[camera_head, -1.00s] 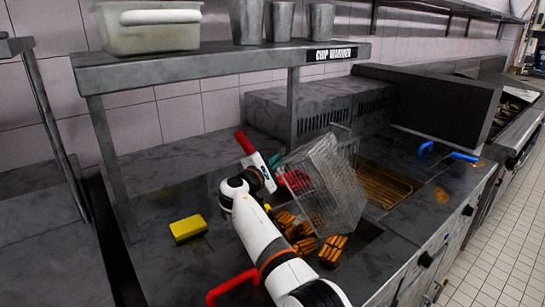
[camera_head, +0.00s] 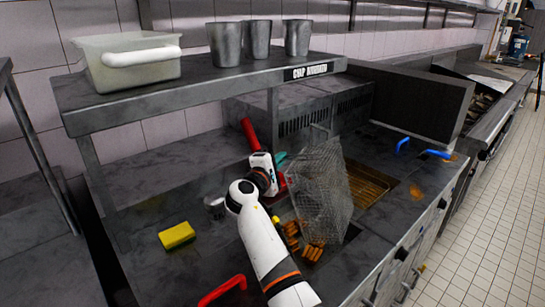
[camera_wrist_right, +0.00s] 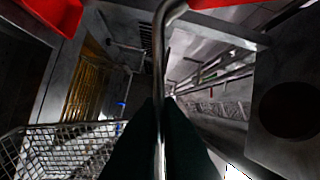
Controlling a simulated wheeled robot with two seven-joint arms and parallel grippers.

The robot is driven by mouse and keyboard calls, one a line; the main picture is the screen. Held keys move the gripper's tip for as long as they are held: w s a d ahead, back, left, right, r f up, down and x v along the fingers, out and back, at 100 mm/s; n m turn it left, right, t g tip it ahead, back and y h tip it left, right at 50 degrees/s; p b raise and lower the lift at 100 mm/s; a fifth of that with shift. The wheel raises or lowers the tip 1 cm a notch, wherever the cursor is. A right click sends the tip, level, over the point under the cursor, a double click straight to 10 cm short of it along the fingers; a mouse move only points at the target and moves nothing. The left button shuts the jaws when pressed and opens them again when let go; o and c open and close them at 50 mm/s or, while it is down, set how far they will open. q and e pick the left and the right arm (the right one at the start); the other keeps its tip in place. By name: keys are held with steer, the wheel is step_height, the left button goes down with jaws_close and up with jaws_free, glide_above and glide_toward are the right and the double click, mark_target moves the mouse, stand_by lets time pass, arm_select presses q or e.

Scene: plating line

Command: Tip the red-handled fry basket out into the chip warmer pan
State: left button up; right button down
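The wire fry basket (camera_head: 320,190) hangs tipped steeply over the chip warmer pan (camera_head: 349,236); its red handle (camera_head: 249,133) points up to the left. Brown-orange chips (camera_head: 295,238) lie below the basket's lower end, seemingly in the pan; the arm and basket partly hide them. My right gripper (camera_head: 275,180) is at the basket's handle end. In the right wrist view its dark fingers (camera_wrist_right: 161,105) are shut on the metal handle rod, with the basket mesh (camera_wrist_right: 60,150) at lower left. I cannot tell whether chips remain in the basket. My left gripper is not in view.
Another red handle (camera_head: 222,290) is at the front edge. Blue handles (camera_head: 437,154) lie right of the fryer well (camera_head: 367,185). A shelf (camera_head: 200,88) with cups and a tub overhangs the back.

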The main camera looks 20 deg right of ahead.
steer(key=shift+s+d+r+m+p, duration=1.1)
steer(key=shift+s+d+r+p, duration=0.25)
steer(key=shift+s+d+r, duration=0.25)
steer(key=shift+s+d+r+m+p, duration=1.45)
steer(key=shift+s+d+m+p, duration=1.4)
steer(key=shift+s+d+m, duration=4.85)
steer(key=s+d+f+m+b, duration=0.3)
steer(key=s+d+f+b, duration=0.2)
steer(key=s+d+f, duration=0.3)
steer(key=shift+s+f+m+y, duration=0.15)
steer(key=shift+f+m+y, duration=0.15)
steer(key=shift+m, duration=0.1)
steer(key=shift+d, duration=0.1)
